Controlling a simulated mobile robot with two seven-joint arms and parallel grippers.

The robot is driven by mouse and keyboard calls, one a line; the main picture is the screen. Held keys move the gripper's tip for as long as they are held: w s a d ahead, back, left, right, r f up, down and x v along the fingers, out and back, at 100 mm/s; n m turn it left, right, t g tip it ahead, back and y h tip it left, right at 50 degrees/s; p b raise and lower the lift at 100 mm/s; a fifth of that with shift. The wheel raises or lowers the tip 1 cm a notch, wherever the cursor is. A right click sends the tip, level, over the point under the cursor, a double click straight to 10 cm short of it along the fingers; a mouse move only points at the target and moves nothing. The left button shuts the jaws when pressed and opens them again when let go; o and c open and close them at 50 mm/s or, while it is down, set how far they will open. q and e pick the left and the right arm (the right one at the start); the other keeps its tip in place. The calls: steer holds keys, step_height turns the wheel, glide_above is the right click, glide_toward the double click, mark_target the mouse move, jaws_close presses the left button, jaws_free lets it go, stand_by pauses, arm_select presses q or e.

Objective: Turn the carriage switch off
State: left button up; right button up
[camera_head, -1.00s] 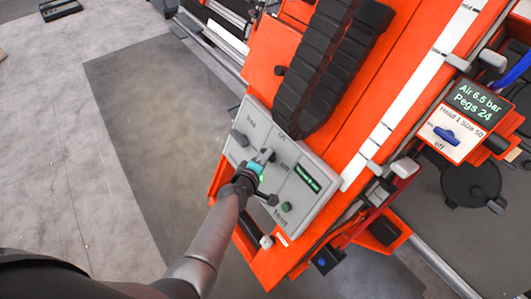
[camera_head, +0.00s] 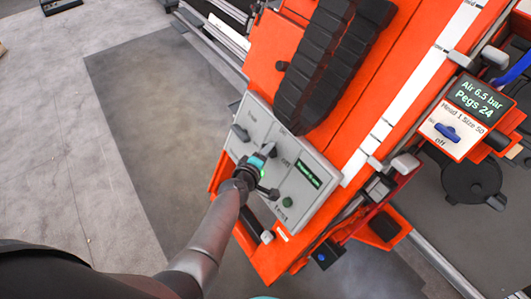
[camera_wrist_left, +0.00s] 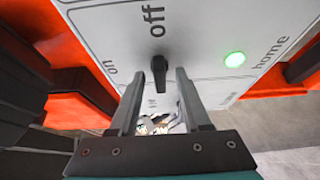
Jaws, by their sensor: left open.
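The carriage switch is a black knob (camera_wrist_left: 159,70) on a light grey panel (camera_wrist_left: 95,25). It lies lengthwise in the wrist view, with "off" printed above it and "on" to its left. I cannot tell which end is its pointer. My left gripper (camera_wrist_left: 157,82) is open, with one finger on each side of the knob; contact is not clear. In the head view the left gripper (camera_head: 264,162) is over the middle of the grey panel (camera_head: 262,118) and partly hides the switch.
A green button (camera_head: 287,202) labelled home and a small display (camera_head: 308,175) share the panel. Another dark knob (camera_head: 240,133) sits at its left. A black cable chain (camera_head: 317,65) rises behind. A separate box with a blue knob (camera_head: 446,132) stands at right.

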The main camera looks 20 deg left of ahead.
arm_select(q)
steer(key=shift+s, duration=0.15)
steer(key=shift+s+r, duration=0.15)
steer(key=shift+s, duration=0.1)
steer(key=p+v, duration=0.5)
steer(key=v, duration=0.9)
steer(key=shift+s, duration=0.2)
steer(key=shift+r, duration=0.1)
